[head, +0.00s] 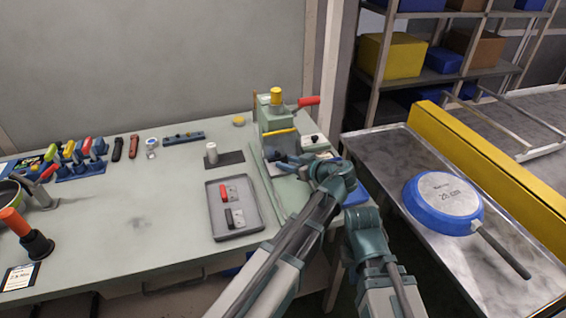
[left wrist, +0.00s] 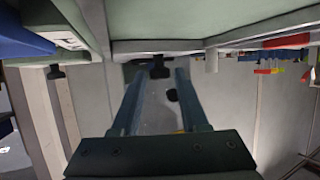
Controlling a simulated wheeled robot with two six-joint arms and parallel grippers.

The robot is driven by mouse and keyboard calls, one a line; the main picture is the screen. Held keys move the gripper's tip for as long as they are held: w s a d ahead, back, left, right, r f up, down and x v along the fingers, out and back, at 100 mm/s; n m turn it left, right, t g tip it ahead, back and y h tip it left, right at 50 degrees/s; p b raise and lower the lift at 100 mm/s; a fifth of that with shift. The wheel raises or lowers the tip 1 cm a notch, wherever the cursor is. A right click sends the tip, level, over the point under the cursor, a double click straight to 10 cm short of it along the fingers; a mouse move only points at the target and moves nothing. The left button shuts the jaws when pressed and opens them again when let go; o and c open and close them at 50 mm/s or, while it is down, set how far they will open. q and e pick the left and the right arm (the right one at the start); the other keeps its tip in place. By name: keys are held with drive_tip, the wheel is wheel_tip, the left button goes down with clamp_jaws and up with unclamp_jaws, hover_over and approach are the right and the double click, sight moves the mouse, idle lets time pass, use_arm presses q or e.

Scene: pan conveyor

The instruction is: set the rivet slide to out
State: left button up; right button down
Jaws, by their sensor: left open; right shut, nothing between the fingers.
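The press (head: 278,118) stands at the right end of the bench, with a yellow top knob and a red lever. My left gripper (head: 283,160) reaches in front of its lower part. In the left wrist view its two fingers (left wrist: 158,82) are open, and a small black knob (left wrist: 159,67) shows between their tips; I cannot tell whether they touch it. No label marks the rivet slide, so I cannot tell its position. My right gripper (head: 363,218) is at the right of my left arm; its fingers are hard to make out.
A grey tray (head: 240,236) with a red and a black part lies left of my arm. A blue pan (head: 440,203) lies upside down on the conveyor (head: 398,148) at right. The bench's left middle is clear.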

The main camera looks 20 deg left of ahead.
use_arm(q)
clamp_jaws()
idle(1.4)
